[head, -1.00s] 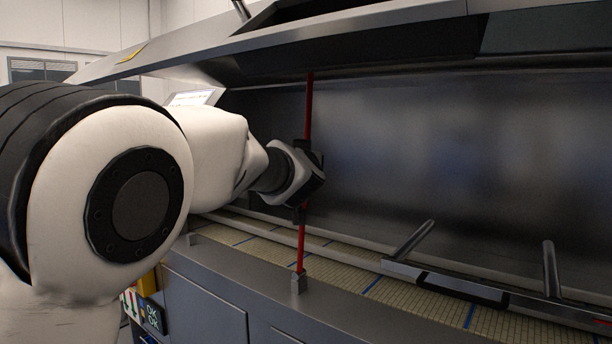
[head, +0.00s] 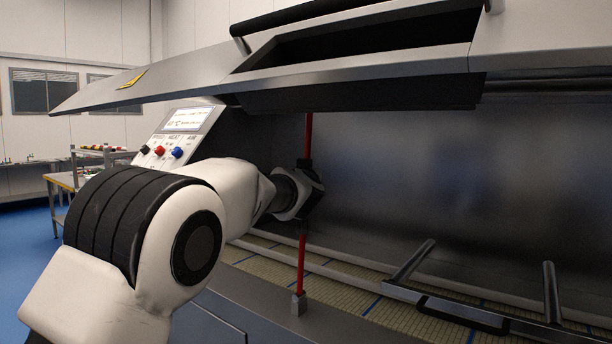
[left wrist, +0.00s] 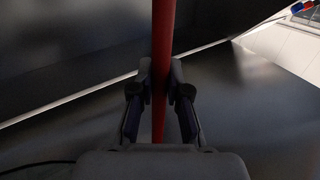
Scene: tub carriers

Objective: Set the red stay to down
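The red stay (head: 302,262) is a thin red rod standing nearly upright. It runs from a small grey block (head: 298,304) on the front rim up to the underside of the raised lid (head: 355,58). My left gripper (head: 306,188) is at the middle of the stay and hides part of it. In the left wrist view, the stay (left wrist: 164,40) passes between the two dark fingers (left wrist: 160,88), which appear closed against it from both sides. My right gripper is in neither view.
A control panel (head: 180,128) with black, red and blue knobs stands behind my left arm. Inside the tub, a rail with upright bars (head: 410,262) lies at the right above a tiled floor. A table with a shelf (head: 62,182) stands far left.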

